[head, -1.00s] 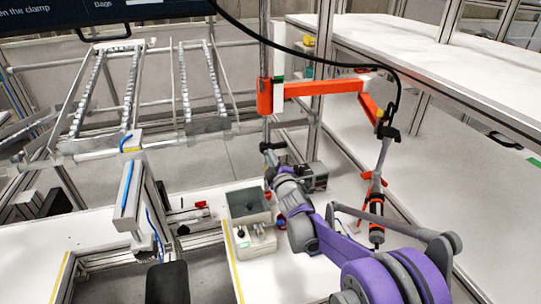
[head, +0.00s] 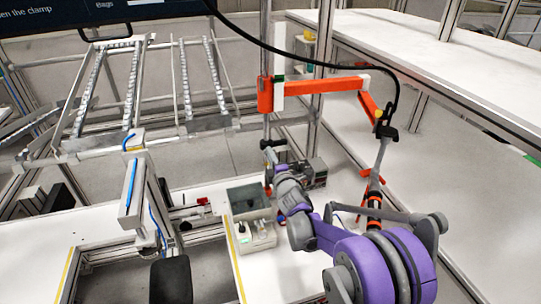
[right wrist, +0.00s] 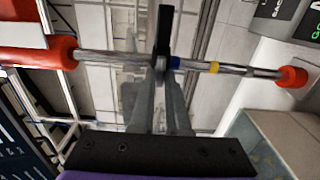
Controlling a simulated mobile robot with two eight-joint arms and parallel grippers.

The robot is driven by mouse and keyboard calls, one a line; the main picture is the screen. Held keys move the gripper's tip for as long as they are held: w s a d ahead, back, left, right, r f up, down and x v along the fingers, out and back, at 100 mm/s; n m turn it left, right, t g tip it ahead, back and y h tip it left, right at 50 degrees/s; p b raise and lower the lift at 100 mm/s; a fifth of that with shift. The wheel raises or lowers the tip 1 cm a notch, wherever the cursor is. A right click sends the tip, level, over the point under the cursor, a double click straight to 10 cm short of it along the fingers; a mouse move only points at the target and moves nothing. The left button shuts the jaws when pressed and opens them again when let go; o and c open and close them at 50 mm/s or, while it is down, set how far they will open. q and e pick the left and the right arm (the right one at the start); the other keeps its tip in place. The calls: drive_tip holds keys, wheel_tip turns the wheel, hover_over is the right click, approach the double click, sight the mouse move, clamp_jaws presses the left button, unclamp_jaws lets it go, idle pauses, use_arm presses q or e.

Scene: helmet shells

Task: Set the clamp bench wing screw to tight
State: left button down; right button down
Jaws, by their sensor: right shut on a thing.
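The wing screw (head: 273,143) looks like a black bar handle set across the upright metal post, below the orange sleeve. In the right wrist view the black bar (right wrist: 165,28) crosses the post, which runs sideways there, next to a blue and a yellow ring. My right gripper (right wrist: 160,66) is at the post and shut on the black bar; its fingers hide part of it. In the head view my right gripper (head: 271,164) is just below the bar, small and partly hidden by my wrist. How tight the screw is cannot be told. My left gripper is not in view.
An orange jointed arm (head: 320,85) reaches right from the post and carries a hanging tool (head: 375,195) beside my right arm. A grey open box (head: 248,197) and a small control box (head: 257,237) stand left of my arm.

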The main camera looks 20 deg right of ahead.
drive_tip(key=c, duration=0.9)
unclamp_jaws()
use_arm(q)
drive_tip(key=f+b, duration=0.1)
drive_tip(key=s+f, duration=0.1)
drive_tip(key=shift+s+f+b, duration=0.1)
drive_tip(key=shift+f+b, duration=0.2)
drive_tip(key=shift+b, duration=0.1)
use_arm(e)
drive_tip(key=s, duration=1)
drive_tip(key=shift+s+d, duration=0.25)
drive_tip(key=shift+s, duration=0.15)
